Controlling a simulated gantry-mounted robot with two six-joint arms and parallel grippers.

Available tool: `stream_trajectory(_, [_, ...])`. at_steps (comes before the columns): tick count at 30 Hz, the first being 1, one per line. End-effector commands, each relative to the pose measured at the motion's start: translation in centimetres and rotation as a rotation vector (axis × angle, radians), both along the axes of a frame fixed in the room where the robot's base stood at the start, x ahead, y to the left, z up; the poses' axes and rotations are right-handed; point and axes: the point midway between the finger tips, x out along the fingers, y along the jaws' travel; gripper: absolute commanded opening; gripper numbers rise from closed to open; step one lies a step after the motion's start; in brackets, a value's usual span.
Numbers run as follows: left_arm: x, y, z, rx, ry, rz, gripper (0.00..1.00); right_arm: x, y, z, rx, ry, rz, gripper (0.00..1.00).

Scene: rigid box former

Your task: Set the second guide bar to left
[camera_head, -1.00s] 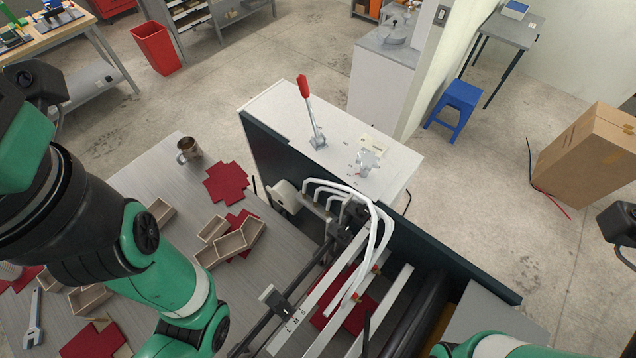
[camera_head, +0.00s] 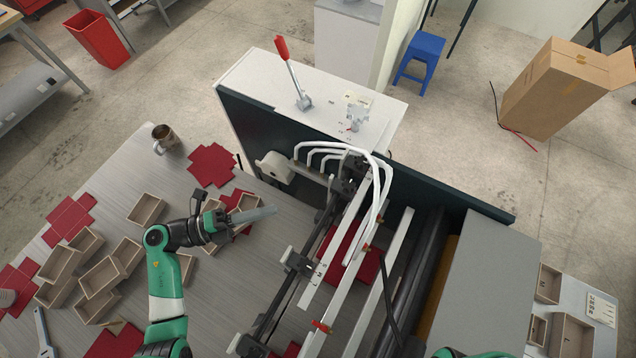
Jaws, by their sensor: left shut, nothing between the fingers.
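The box former's pale guide bars run diagonally across the machine: one bar (camera_head: 345,240) carries small dark letter marks, and another (camera_head: 384,275) lies to its right. I cannot tell which bar counts as the second. My left gripper (camera_head: 268,213) is shut and empty, left of the bars and apart from them, above the table with trays. My right gripper is out of view; only a bit of green arm shows at the bottom edge.
A red-handled lever (camera_head: 289,70) stands on the machine's white top. White hoses (camera_head: 380,190) arch over the bars' far end. Wooden trays (camera_head: 147,208), red card blanks (camera_head: 212,165) and a mug (camera_head: 163,138) lie on the table (camera_head: 215,300). A dark roller (camera_head: 415,280) lies right of the bars.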

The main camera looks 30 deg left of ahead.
Motion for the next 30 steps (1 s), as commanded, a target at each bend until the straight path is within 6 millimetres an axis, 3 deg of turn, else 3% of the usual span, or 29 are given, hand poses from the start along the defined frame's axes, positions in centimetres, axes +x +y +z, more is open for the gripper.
stream_trajectory(5, [1.4, -1.6, 0.3, 0.001, -0.001, -0.007, 0.0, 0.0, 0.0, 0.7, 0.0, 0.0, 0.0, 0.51])
stream_trajectory(16, [7.1, -7.1, 0.3, 0.001, -0.002, -0.008, 0.0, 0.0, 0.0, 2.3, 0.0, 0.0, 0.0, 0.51])
stream_trajectory(22, [10.2, -6.8, 0.2, 0.002, -0.002, -0.002, 0.0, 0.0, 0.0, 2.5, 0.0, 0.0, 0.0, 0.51])
stream_trajectory(30, [11.1, -6.8, 0.1, 0.001, -0.003, -0.001, 0.0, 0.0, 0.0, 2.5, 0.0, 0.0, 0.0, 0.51])
